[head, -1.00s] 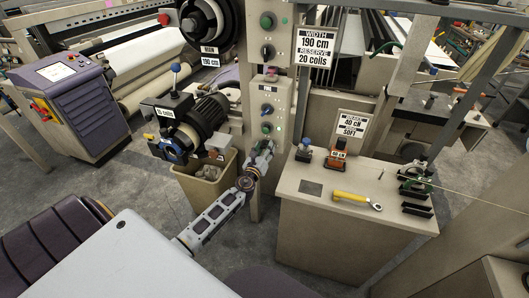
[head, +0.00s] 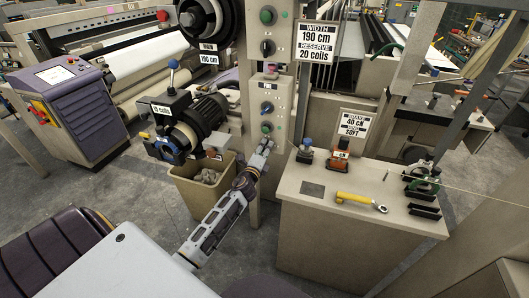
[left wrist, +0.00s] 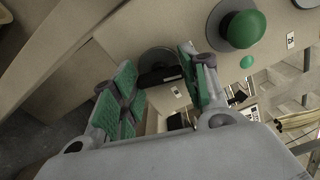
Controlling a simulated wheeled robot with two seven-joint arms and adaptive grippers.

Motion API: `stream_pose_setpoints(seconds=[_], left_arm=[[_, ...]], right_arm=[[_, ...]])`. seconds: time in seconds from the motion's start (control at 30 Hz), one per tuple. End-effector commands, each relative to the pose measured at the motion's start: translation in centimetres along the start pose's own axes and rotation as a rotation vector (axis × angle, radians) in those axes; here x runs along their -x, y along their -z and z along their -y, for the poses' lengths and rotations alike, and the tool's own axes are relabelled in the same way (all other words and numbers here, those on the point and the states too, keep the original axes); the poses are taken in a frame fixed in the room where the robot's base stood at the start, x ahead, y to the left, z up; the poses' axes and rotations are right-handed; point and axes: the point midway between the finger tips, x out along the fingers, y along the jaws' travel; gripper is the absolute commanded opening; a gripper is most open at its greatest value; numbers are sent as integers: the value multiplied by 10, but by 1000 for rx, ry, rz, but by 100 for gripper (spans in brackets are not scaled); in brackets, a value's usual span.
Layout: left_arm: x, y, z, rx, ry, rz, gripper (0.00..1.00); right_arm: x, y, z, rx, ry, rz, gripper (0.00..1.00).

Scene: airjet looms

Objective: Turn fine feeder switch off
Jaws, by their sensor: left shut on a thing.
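My left gripper (head: 267,144) reaches up to the lower end of the beige control panel (head: 278,101) on the post, just below a green button (head: 266,127). In the left wrist view its green-padded fingers (left wrist: 160,92) are shut around a black switch handle (left wrist: 158,76) on a round dark base. The gripper hides this switch in the head view. The green button also shows large in the left wrist view (left wrist: 238,28), with a small green lamp (left wrist: 246,62) beside it. I cannot read a label on the switch. My right gripper is not in view.
A feeder unit (head: 190,128) with a coils sign stands left of the post, above a beige bin (head: 194,192). A beige cabinet (head: 330,222) with a yellow-handled tool (head: 352,197) on top stands to the right. A purple console (head: 75,105) stands far left.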

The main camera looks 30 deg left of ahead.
Motion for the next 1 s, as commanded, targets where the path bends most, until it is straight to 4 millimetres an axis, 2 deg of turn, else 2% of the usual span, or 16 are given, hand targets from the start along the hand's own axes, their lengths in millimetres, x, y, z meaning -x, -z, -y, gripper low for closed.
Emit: stream_pose_setpoints(seconds=[0.2,0.4,0.7,0.97,1.0], left_arm=[[0,0,-1,162,-1,2,21],[0,-1,-1,252,-2,2,21],[0,-1,-1,293,-2,2,20],[0,0,-1,293,-2,1,20],[0,0,-1,293,-2,1,48]], right_arm=[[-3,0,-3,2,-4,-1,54],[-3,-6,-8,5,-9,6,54],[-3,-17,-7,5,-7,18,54],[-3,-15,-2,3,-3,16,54],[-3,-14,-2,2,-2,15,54]])
